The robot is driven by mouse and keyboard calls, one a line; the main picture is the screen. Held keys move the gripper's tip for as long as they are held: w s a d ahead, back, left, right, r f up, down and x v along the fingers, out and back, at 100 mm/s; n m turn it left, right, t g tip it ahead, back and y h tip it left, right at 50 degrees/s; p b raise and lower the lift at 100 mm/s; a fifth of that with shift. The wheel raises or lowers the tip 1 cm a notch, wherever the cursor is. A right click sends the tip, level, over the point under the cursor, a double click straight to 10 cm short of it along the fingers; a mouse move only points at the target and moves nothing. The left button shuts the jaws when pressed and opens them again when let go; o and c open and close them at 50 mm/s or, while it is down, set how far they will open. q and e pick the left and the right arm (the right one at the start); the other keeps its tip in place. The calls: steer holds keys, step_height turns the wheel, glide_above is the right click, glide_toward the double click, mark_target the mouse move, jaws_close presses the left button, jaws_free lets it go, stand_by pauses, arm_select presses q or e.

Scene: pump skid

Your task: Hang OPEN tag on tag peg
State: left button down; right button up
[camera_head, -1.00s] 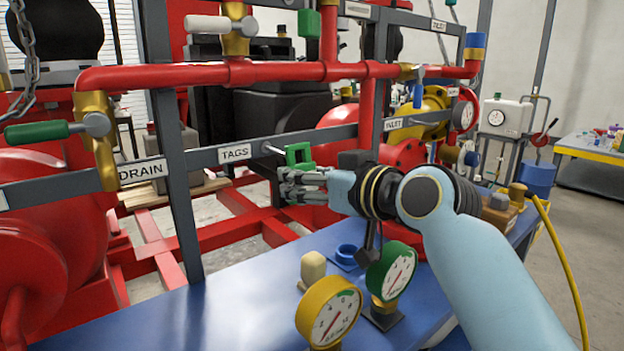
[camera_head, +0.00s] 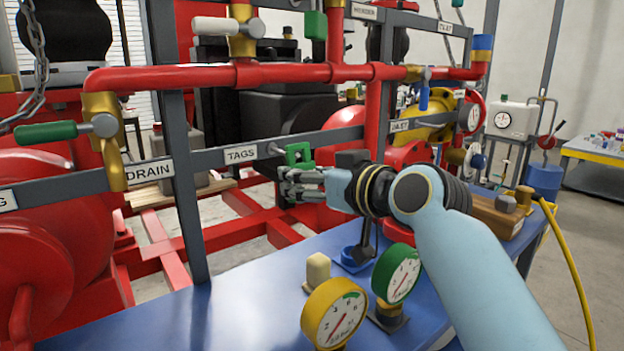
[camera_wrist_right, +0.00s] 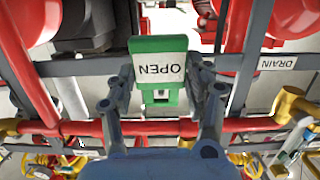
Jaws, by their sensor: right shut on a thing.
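The green OPEN tag (camera_head: 297,154) is held by my right gripper (camera_head: 300,184), upright beside the rail. The tag's white OPEN label (camera_wrist_right: 158,68) reads upside down in the right wrist view, with the fingers (camera_wrist_right: 164,88) on both sides of the tag. The grey tag peg (camera_head: 275,149) sticks out of the rail just right of the TAGS label (camera_head: 240,155). Its tip meets or overlaps the tag's left edge in the head view. I cannot tell whether it is through the tag's opening. My left gripper is out of view.
The grey rail (camera_head: 210,160) and red pipe (camera_head: 230,75) run close to the gripper. The blue bench (camera_head: 220,310) below carries a yellow gauge (camera_head: 333,313) and a green gauge (camera_head: 397,274). A DRAIN label (camera_head: 150,171) and green-handled valve (camera_head: 60,130) are at left.

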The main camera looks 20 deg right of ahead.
steer(key=shift+x, duration=1.05)
steer(key=shift+r, duration=0.15)
steer(key=shift+w+a+f, duration=0.1)
steer(key=shift+w+f, duration=0.1)
steer(key=shift+f, duration=0.2)
steer(key=o, duration=1.2)
steer(key=v, duration=1.2)
